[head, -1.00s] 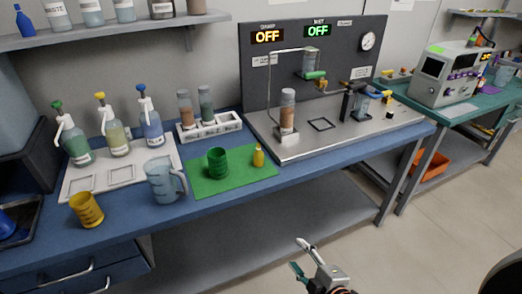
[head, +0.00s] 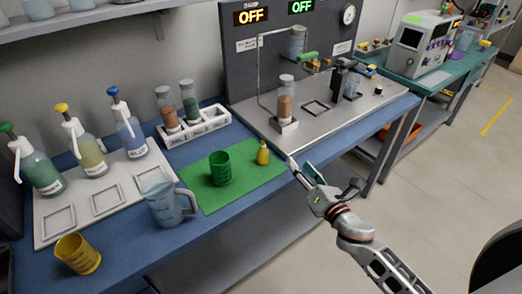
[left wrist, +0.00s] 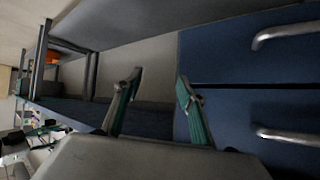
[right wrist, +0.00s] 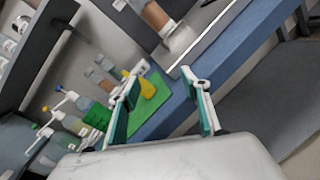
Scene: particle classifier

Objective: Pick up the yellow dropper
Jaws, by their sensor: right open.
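The yellow dropper (head: 263,154) stands upright on the right part of the green mat (head: 240,192) in the head view. In the right wrist view the yellow dropper (right wrist: 146,85) shows just beyond the left finger, partly hidden by it. My right gripper (head: 304,171) is open and empty, to the right of the dropper and apart from it, by the bench's front edge. In the right wrist view its two fingers (right wrist: 164,90) are spread. My left gripper (left wrist: 158,88) is open and empty in the left wrist view, facing the blue drawers and lower shelf.
A green cup (head: 220,169) stands on the mat left of the dropper. A clear pitcher (head: 168,206), a yellow cup (head: 77,254) and pump bottles (head: 87,150) stand further left. A metal plate (head: 330,120) with a sample holder lies behind. The mat's front right area is clear.

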